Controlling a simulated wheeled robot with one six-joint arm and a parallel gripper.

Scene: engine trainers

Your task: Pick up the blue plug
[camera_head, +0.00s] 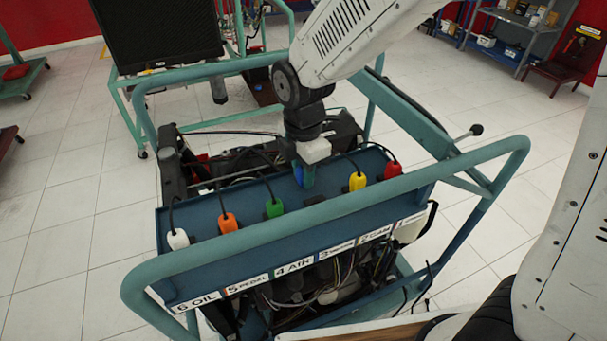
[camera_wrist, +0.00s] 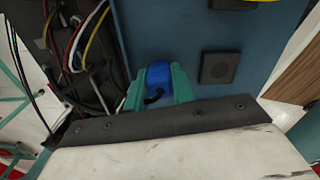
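The blue plug (camera_wrist: 158,74) sits between the two teal fingers of my gripper (camera_wrist: 158,86) in the wrist view, and both fingers appear to touch its sides. In the head view my gripper (camera_head: 305,176) points down over the blue panel (camera_head: 205,208), between the green and yellow plugs, and the blue plug (camera_head: 298,172) shows only in part beside a finger. The plug appears raised off the panel. A bare dark square socket (camera_wrist: 218,67) shows to its right in the wrist view. A dark cable curls at the plug's near side.
On the panel stand a white plug (camera_head: 178,239), orange plug (camera_head: 228,222), green plug (camera_head: 273,208), yellow plug (camera_head: 357,182) and red plug (camera_head: 392,169). A teal tube frame (camera_head: 300,222) runs in front. Engine parts and loose cables (camera_wrist: 75,50) lie behind the panel.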

